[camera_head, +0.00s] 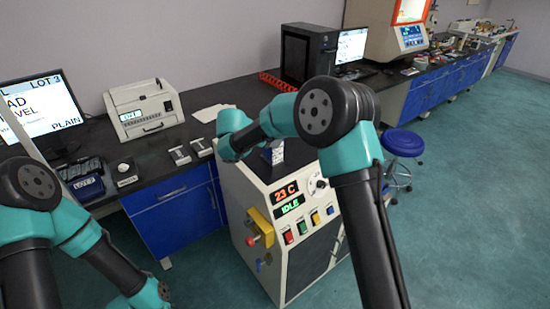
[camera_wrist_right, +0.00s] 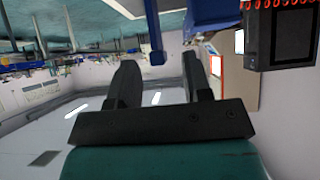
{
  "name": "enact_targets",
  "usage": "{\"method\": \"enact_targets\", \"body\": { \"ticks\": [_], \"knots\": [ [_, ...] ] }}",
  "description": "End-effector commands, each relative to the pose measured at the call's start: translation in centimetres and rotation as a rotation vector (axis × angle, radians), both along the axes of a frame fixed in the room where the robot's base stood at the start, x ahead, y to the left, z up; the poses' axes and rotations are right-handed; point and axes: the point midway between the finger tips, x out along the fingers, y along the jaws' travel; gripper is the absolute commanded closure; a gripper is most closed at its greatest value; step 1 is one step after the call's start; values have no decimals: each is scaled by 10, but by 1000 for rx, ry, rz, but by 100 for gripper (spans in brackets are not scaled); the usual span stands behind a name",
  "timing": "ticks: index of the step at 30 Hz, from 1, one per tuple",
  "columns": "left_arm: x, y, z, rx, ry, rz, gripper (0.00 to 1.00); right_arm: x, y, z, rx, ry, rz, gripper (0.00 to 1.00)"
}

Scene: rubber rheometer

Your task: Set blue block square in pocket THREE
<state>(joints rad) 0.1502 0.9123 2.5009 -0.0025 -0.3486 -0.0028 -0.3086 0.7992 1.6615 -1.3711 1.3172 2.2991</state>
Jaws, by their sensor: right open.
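I cannot pick out the blue block with certainty. A small blue-and-white piece (camera_head: 275,153) shows on top of the white machine (camera_head: 255,205), partly covered by my right arm. No pocket marked THREE can be made out. My right gripper (camera_wrist_right: 158,78) is open in the right wrist view, with its two dark fingers apart. A dark blue piece (camera_wrist_right: 156,50) shows beyond the fingers, and I cannot tell what it is. In the head view my right forearm reaches across the machine top and its fingers are hidden. My left arm is at the lower left, its fingers not visible.
A dark blue box with a label (camera_head: 88,188), a cream instrument (camera_head: 145,108) and two small grey blocks (camera_head: 190,152) stand on the black bench. A monitor (camera_head: 40,105) is at the left. A blue stool (camera_head: 403,143) stands right of the machine.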

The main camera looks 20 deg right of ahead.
Motion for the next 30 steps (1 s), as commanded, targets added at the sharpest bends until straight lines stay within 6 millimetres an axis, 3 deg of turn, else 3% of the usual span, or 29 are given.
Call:
{"method": "enact_targets", "body": {
  "ticks": [7,22,30],
  "knots": [
    [0,0,0,0,0,0,57,9,-24,-16,-1,1,0,55],
    [0,0,0,0,0,0,57,10,-26,-17,-1,0,0,55],
    [0,0,0,0,0,0,57,10,-26,-17,-1,0,0,79]
  ]
}}
